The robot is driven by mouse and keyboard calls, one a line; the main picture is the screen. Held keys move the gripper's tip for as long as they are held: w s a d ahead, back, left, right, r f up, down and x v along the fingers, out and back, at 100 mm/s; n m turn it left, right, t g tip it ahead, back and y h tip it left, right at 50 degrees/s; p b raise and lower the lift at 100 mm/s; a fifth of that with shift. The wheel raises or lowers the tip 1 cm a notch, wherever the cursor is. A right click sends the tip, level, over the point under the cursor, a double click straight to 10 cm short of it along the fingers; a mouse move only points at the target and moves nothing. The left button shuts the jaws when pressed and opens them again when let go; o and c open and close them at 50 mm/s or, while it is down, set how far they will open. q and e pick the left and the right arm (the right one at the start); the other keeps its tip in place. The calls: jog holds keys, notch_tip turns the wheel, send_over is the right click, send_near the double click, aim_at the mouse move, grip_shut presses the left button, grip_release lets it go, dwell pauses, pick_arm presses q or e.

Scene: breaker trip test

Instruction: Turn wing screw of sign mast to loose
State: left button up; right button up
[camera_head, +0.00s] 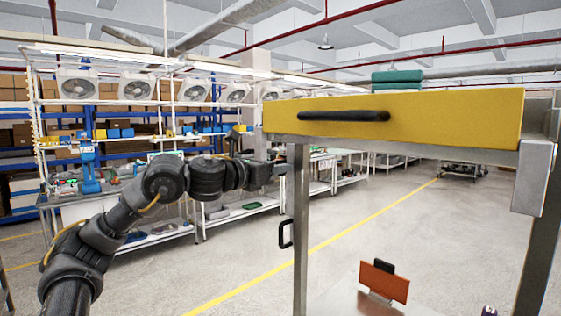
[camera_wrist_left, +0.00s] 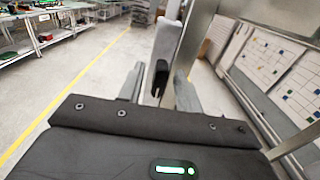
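In the head view my left arm reaches in from the left, and my left gripper (camera_head: 277,167) is beside an upright metal post (camera_head: 300,230), below the yellow drawer front. In the left wrist view the gripper's two grey fingers (camera_wrist_left: 160,92) stand apart. A small black part (camera_wrist_left: 161,76) shows between them, close to a grey metal upright (camera_wrist_left: 196,48); whether it is the wing screw, and whether the fingers touch it, I cannot tell. An orange plate (camera_head: 384,283) with a black top piece stands low in the head view. My right gripper is out of view.
The yellow drawer front (camera_head: 400,117) with a black handle (camera_head: 343,115) spans the upper right. A black loop handle (camera_head: 286,234) sits left of the post. Workbenches and shelves with fans line the left. Whiteboards (camera_wrist_left: 265,60) show at right in the wrist view. Open floor lies between.

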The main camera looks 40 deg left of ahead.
pick_arm(q)
jog(key=shift+w, duration=0.65)
grip_shut()
